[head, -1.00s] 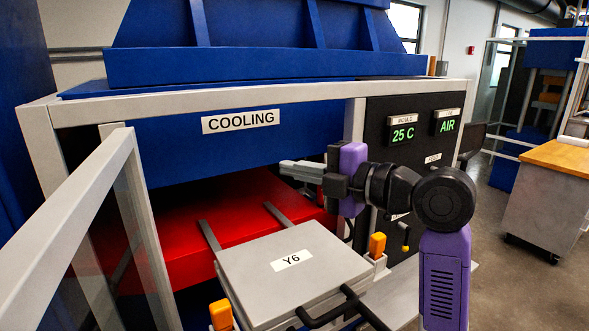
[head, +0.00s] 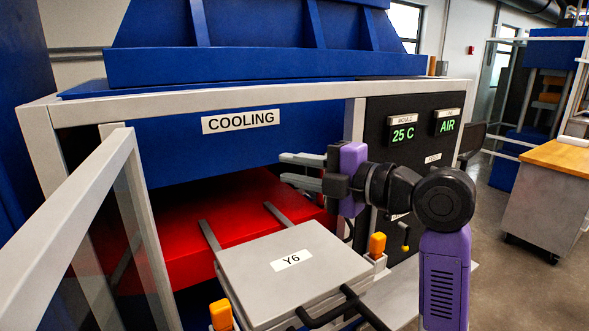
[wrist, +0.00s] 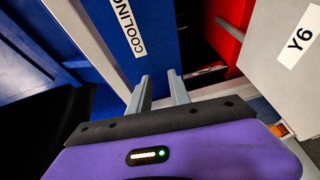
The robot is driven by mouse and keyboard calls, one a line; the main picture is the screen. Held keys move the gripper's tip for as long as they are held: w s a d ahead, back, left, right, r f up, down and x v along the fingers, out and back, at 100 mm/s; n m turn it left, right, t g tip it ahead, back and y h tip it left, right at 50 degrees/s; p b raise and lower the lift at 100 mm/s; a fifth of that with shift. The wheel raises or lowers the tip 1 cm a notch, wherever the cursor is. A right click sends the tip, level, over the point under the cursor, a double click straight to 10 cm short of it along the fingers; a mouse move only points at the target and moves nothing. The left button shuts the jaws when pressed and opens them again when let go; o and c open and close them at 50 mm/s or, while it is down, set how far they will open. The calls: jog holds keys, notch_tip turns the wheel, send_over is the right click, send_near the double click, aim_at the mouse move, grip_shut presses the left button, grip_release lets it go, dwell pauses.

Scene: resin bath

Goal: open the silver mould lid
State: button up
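The silver mould (head: 290,268), labelled Y6, lies flat with its lid down, on rails in front of the red platen. A black handle (head: 335,310) sits at its front edge. The lid also shows in the wrist view (wrist: 297,75), at the upper right. My gripper (head: 284,168) is in the air above and behind the mould, pointing left. Its two grey fingers are apart with nothing between them, and it touches neither lid nor handle. The wrist view also shows the fingers (wrist: 158,84) apart and empty.
Orange-topped clamps (head: 377,244) stand beside the mould. The red platen (head: 180,235) lies behind it under the blue press labelled COOLING (head: 240,122). An open glazed guard (head: 125,200) is at left. A black panel (head: 415,130) reads 25 C and AIR.

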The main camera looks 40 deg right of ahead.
jog(key=b+v, duration=0.1)
jog(key=v, duration=0.6)
jog(key=shift+s+b, duration=0.35)
jog(key=shift+d, duration=0.1)
